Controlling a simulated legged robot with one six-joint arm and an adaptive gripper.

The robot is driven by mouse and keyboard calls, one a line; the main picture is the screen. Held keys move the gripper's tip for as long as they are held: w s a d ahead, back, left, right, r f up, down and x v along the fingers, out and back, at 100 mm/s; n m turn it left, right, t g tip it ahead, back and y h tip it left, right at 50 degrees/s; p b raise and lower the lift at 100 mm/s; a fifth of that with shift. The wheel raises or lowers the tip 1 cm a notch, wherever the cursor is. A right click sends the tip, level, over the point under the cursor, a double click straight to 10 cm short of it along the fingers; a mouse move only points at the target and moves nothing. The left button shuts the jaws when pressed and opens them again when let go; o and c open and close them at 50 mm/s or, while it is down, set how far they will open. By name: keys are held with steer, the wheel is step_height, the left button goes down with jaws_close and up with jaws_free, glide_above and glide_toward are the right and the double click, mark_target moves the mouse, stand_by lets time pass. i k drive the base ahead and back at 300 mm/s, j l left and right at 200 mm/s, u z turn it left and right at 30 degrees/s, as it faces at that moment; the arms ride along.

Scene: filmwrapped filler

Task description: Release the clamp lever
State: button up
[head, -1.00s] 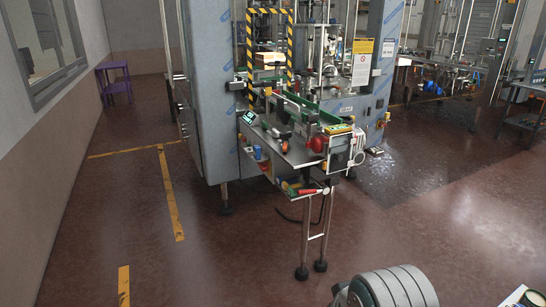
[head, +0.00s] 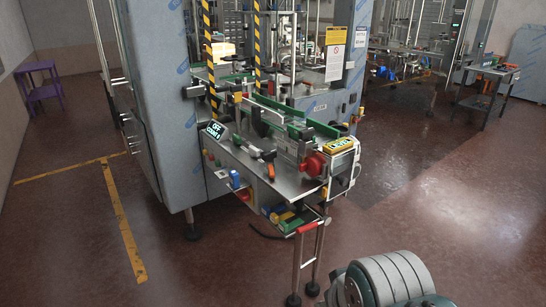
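The wrapping machine's front table (head: 285,183) stands ahead of me, with several small fittings on it. An orange and black lever-like handle (head: 267,155) sits near the table's middle. A round red knob (head: 313,165) is at its right end, beside a grey metal block. I cannot tell for sure which fitting is the clamp lever, or whether it is clamped. My arm (head: 390,280) shows as a grey banded part at the bottom right, well short of the table. My gripper is not in view.
A small display (head: 215,130) stands at the table's left edge and a yellow box (head: 339,145) at its right. A red-handled tool (head: 307,227) juts out below the table, above the support legs. The floor (head: 215,265) in front is clear.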

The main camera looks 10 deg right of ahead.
mark_target(271, 166)
steer(key=i+j+z, duration=0.15)
steer(key=i, duration=0.2)
steer(key=i+j+z, duration=0.1)
steer(key=i, duration=0.45)
steer(key=i+j+z, duration=0.1)
steer(key=i+j, duration=0.15)
steer(key=i, duration=0.3)
